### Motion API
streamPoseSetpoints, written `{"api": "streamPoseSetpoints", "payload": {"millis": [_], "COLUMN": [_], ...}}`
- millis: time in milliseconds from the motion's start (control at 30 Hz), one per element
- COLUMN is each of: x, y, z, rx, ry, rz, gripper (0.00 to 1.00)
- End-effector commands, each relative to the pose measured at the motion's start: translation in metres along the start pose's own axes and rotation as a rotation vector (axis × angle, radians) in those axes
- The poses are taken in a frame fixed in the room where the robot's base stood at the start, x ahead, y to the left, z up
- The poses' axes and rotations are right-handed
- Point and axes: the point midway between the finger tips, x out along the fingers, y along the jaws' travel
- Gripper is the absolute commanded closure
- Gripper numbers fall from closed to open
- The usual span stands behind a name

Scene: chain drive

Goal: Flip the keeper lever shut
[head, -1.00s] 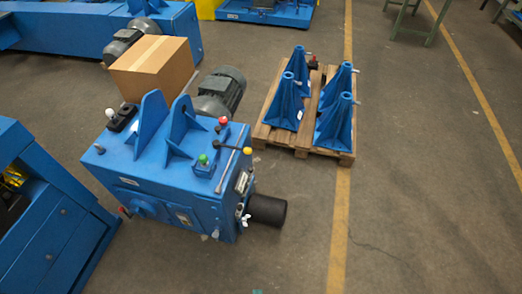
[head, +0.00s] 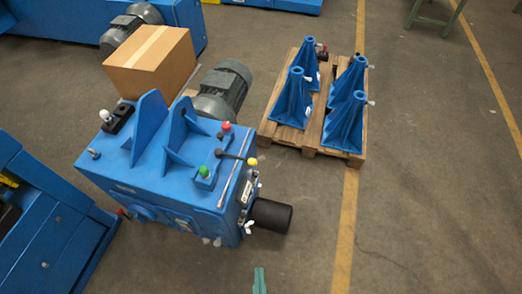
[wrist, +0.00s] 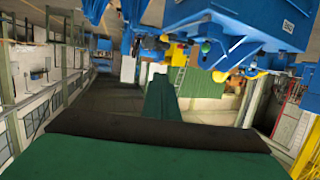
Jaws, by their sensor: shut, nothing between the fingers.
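A blue machine housing (head: 150,165) stands left of centre in the head view. On its top right are a black lever (head: 232,156) with a yellow knob (head: 252,161), a green knob (head: 203,171), a red knob (head: 226,126) and a thin metal rod (head: 229,185). I cannot tell which part is the keeper lever. My gripper (head: 259,281) shows as a green tip at the bottom edge, apart from and in front of the housing. In the wrist view my green gripper (wrist: 161,95) is shut and empty, with the housing (wrist: 250,22) at the top and the yellow knob (wrist: 250,72) beyond.
A black cylinder (head: 271,216) sticks out from the housing's right side. A cardboard box (head: 150,62) and a grey motor (head: 222,90) are behind it. A wooden pallet (head: 286,133) carries several blue stands. Another blue machine (head: 45,225) is at left. Floor is clear at lower right.

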Motion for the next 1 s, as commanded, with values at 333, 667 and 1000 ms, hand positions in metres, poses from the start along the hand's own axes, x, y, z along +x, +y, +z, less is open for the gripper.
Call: {"api": "streamPoseSetpoints", "payload": {"millis": [333, 667, 1000], "x": [0.000, 0.046, 0.148], "y": [0.000, 0.024, 0.054], "z": [0.001, 0.081, 0.205], "rx": [0.000, 0.167, 0.570], "ry": [-0.002, -0.126, -0.352], "rz": [0.000, 0.068, 0.125], "gripper": [1.00, 1.00, 1.00]}}
